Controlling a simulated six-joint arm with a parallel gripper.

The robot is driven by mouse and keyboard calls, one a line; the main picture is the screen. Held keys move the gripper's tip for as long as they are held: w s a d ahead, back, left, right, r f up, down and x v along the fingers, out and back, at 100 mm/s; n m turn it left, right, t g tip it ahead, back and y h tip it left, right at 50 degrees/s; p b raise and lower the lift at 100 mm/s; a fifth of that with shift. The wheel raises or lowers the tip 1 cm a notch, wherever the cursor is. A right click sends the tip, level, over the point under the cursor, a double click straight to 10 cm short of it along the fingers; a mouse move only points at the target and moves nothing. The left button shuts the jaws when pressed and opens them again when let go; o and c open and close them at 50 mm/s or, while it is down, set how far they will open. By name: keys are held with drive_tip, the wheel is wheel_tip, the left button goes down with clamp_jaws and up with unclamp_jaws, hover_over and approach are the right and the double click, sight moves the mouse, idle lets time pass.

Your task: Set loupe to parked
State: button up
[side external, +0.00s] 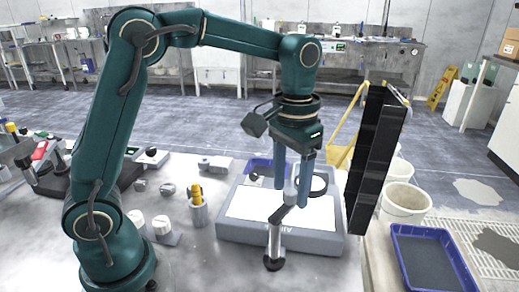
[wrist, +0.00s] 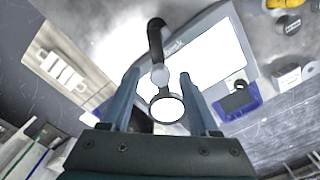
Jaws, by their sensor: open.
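The loupe (side external: 318,184) is a dark-rimmed ring on a jointed dark arm, carried by a short silver post with a round black foot (side external: 273,263). It hangs over a grey-framed white panel (side external: 245,205). In the wrist view its round bright lens (wrist: 167,109) lies between my fingers, with the grey joint of its arm near the fingertips. My gripper (side external: 291,192) points down with its two blue fingers apart, around the loupe's arm. It also shows in the wrist view (wrist: 159,75). I cannot tell whether either finger touches the arm.
A tall black panel (side external: 375,155) stands close on the right.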

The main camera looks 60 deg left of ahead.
drive_tip(key=shift+f, duration=0.1)
clamp_jaws()
idle(1.4)
